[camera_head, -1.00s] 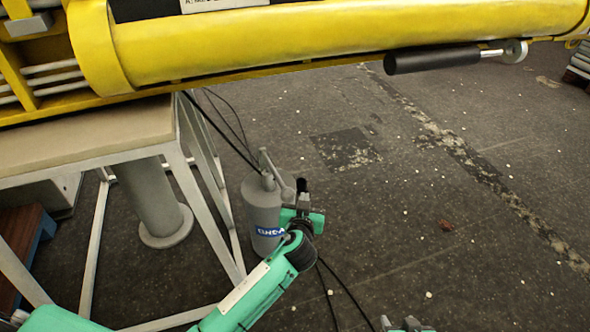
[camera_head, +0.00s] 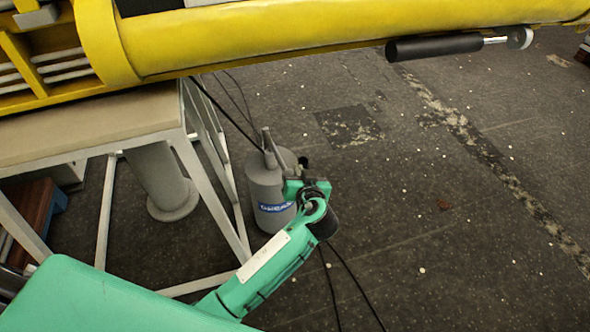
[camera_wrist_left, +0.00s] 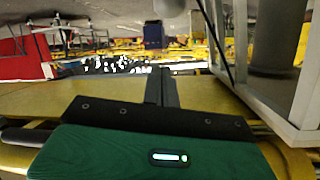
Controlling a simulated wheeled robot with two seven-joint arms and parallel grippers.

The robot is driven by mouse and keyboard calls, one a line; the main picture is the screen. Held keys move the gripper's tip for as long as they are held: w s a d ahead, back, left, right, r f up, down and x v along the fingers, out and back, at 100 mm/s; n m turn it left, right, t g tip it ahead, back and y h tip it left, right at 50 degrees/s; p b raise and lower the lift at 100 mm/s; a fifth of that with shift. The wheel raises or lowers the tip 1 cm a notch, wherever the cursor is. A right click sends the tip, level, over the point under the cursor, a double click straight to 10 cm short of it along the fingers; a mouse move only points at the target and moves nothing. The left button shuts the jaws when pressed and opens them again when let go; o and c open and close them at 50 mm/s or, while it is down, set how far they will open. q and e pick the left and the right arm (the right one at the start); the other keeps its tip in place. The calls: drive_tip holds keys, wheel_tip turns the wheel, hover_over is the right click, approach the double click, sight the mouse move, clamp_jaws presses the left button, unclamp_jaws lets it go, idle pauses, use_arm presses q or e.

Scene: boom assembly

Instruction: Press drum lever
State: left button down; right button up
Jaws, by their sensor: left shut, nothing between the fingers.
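The grey drum (camera_head: 262,184) with a blue label stands on the floor beside the table frame in the head view. Its lever (camera_head: 270,146) rises from the top and looks tilted. My left gripper (camera_head: 301,163) is at the drum's upper right side, partly hidden behind my green wrist. I cannot tell whether it touches the drum or lever. In the left wrist view, the dark fingers (camera_wrist_left: 161,88) are together with nothing between them. The lever cannot be made out clearly there. My right gripper is out of view.
The table (camera_head: 90,125) on pale metal legs stands left of the drum. A yellow boom (camera_head: 300,38) with a black-handled rod (camera_head: 435,46) spans above. Black cables run from the drum area.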

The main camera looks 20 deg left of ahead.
sight(291, 172)
use_arm(q)
drive_tip(key=x, duration=0.8)
drive_tip(key=shift+w+a, duration=0.2)
drive_tip(key=shift+w, duration=0.05)
drive_tip(key=f, duration=0.1)
drive_tip(key=s+f, duration=0.1)
drive_tip(key=shift+s+f, duration=0.1)
drive_tip(key=shift+f, duration=0.2)
drive_tip(key=shift+s+f+p, duration=0.3)
drive_tip(key=shift+s+f, duration=0.05)
drive_tip(key=shift+f, duration=0.1)
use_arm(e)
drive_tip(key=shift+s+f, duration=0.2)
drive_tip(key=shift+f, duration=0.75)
use_arm(q)
drive_tip(key=shift+f, duration=0.1)
